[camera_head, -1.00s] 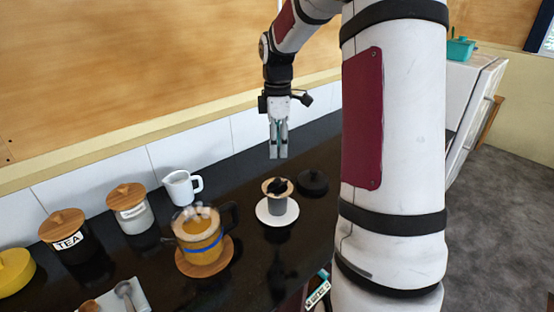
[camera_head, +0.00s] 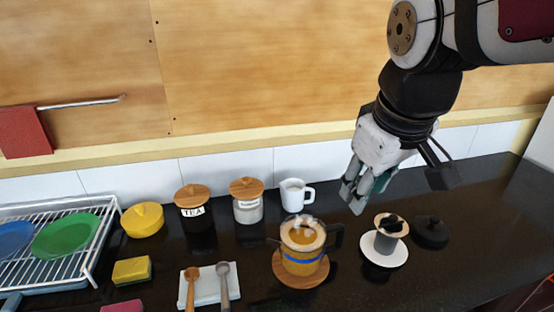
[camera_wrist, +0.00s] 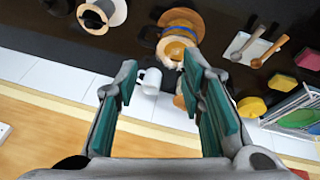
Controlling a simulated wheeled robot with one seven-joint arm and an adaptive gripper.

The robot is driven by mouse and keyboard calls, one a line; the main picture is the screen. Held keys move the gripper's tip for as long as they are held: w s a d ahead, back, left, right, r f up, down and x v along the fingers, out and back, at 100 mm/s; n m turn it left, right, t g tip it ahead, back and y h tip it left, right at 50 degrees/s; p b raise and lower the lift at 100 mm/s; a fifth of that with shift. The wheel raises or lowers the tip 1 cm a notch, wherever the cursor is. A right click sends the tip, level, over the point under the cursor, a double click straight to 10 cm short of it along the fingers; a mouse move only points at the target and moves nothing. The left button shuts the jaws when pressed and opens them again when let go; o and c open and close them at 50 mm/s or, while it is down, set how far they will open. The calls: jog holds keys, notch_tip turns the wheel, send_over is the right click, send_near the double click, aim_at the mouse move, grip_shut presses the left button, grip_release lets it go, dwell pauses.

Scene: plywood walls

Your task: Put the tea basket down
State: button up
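The likely tea basket is a small grey cup with a tan rim and dark contents (camera_head: 386,243), upright on a white saucer (camera_head: 372,256) on the black counter. In the wrist view the cup (camera_wrist: 96,20) is at the top left. My gripper (camera_head: 357,203) hangs above the counter, up and left of the cup and apart from it. In the wrist view my gripper (camera_wrist: 165,105) has its green-padded fingers spread wide with nothing held between them. A glass teapot with amber liquid (camera_head: 303,262) stands on a wooden coaster (camera_head: 302,281), left of the cup.
A black round lid-like piece (camera_head: 431,232) lies right of the saucer. A white jug (camera_head: 293,195), lidded jars (camera_head: 195,213) (camera_head: 248,208), spoons on a white rest (camera_head: 212,285) and a dish rack (camera_head: 82,272) stand leftward. The counter's right side (camera_head: 480,215) is clear.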

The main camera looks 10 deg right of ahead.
jog(key=s+a+f+m+t+y, duration=0.1)
jog(key=s+a+m, duration=0.1)
jog(key=s, duration=0.4)
jog(key=shift+a+f+m+t, duration=0.15)
jog(key=shift+a+m+t, duration=0.15)
jog(key=shift+a, duration=0.5)
